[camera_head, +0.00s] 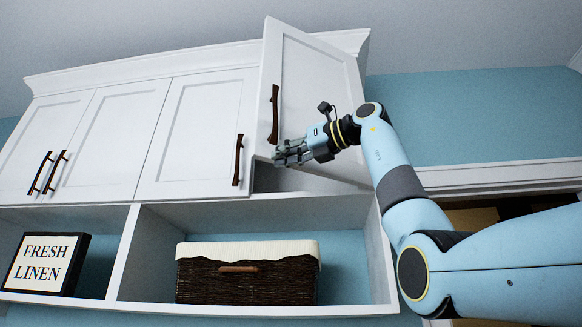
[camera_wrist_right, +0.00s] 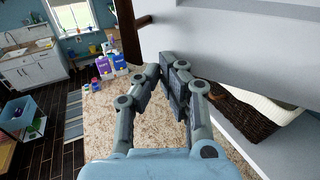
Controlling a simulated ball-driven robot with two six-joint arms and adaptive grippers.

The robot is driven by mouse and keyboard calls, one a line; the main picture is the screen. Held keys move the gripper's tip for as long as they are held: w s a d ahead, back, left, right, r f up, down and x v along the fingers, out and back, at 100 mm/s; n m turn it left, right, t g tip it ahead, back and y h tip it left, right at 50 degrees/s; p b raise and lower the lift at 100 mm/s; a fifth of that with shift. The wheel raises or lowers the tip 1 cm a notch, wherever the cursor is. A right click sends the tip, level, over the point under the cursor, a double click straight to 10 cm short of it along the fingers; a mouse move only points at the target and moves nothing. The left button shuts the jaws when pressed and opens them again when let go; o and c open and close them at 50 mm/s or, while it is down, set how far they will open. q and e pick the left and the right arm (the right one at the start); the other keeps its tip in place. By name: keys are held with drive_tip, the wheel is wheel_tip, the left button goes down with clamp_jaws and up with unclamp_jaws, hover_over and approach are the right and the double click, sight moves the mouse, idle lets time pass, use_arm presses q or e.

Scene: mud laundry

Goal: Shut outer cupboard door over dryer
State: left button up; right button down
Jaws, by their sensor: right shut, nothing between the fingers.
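The outer cupboard door (camera_head: 312,80) is white with a dark handle (camera_head: 274,113), and it stands open at the right end of the upper cupboards. My right gripper (camera_head: 278,155) is shut and empty, close to the door's lower edge, just below its handle. I cannot tell whether it touches the door. In the right wrist view the shut fingers (camera_wrist_right: 166,75) are in front of a white panel (camera_wrist_right: 245,50), with a dark handle (camera_wrist_right: 131,25) beyond them. The dryer cannot be made out. My left gripper is not in view.
The other cupboard doors (camera_head: 110,130) are shut. Below, an open shelf holds a wicker basket (camera_head: 247,283) with a white liner and a FRESH LINEN sign (camera_head: 46,263). The wrist view shows a speckled counter (camera_wrist_right: 120,125) with bottles (camera_wrist_right: 112,60) at its far end.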

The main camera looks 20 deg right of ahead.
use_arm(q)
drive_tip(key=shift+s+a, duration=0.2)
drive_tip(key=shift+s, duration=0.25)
use_arm(e)
drive_tip(key=w+m+t+h, duration=0.1)
drive_tip(key=w+h, duration=0.1)
drive_tip(key=w, duration=1)
drive_tip(key=shift+w+r, duration=0.15)
drive_tip(key=shift+r, duration=0.05)
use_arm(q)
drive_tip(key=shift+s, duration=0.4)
use_arm(e)
drive_tip(key=shift+d, duration=0.1)
